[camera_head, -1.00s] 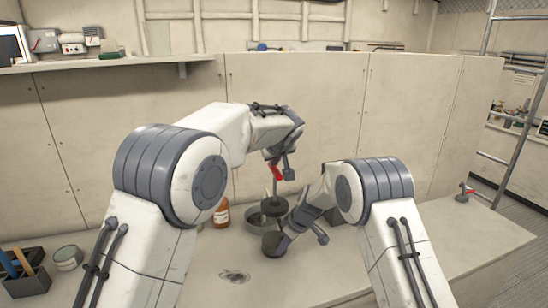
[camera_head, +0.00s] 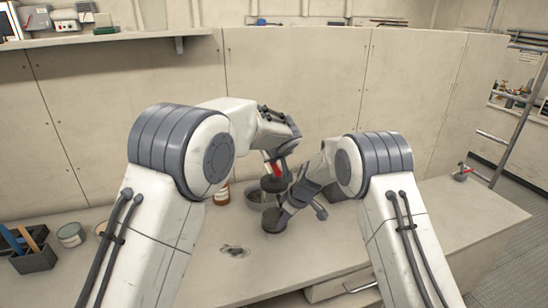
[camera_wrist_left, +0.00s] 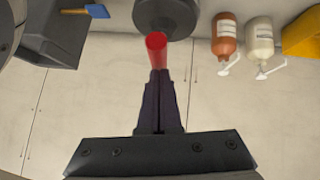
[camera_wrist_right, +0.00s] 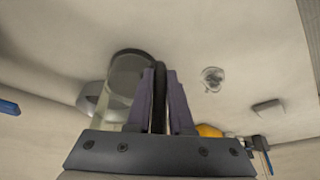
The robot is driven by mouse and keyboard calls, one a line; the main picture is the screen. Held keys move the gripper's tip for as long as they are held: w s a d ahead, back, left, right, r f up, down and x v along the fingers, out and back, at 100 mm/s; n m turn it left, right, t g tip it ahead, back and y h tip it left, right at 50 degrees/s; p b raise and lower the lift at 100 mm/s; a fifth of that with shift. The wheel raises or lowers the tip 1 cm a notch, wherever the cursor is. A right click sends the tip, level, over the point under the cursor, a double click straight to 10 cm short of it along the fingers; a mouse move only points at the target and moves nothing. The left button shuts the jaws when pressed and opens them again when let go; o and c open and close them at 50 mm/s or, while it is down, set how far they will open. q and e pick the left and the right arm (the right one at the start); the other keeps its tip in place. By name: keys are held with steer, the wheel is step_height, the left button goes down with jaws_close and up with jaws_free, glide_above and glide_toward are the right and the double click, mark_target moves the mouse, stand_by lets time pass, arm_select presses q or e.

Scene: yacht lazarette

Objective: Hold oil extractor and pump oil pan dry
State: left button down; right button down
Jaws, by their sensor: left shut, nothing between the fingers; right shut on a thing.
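The oil extractor looks like a clear cylinder (camera_wrist_right: 122,78) with a dark cap (camera_head: 272,184) and a dark base (camera_head: 274,221); it stands upright on the bench. Its red pump handle (camera_head: 272,170) sits just above the cap and shows in the left wrist view (camera_wrist_left: 156,48). My left gripper (camera_wrist_left: 158,74) is shut and empty, its fingertips right at the handle. My right gripper (camera_head: 290,206) is shut on a black upright part (camera_wrist_right: 160,88) at the extractor's side. The grey oil pan (camera_head: 258,195) is just behind the extractor, partly hidden, so its contents are unclear.
An orange-brown bottle (camera_head: 222,194) stands left of the pan, with a white bottle (camera_wrist_left: 259,40) beside it. A tool box (camera_head: 36,259) and a small tin (camera_head: 71,234) are at far left. A small dark item (camera_head: 234,250) lies in front. The right bench is mostly clear.

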arm_select(q)
steer(key=shift+s+f, duration=0.1)
steer(key=shift+f, duration=0.3)
steer(key=shift+a+r, duration=0.1)
steer(key=shift+r, duration=0.2)
steer(key=s+r, duration=0.7)
steer(key=r, duration=0.4)
steer(key=shift+d, duration=0.2)
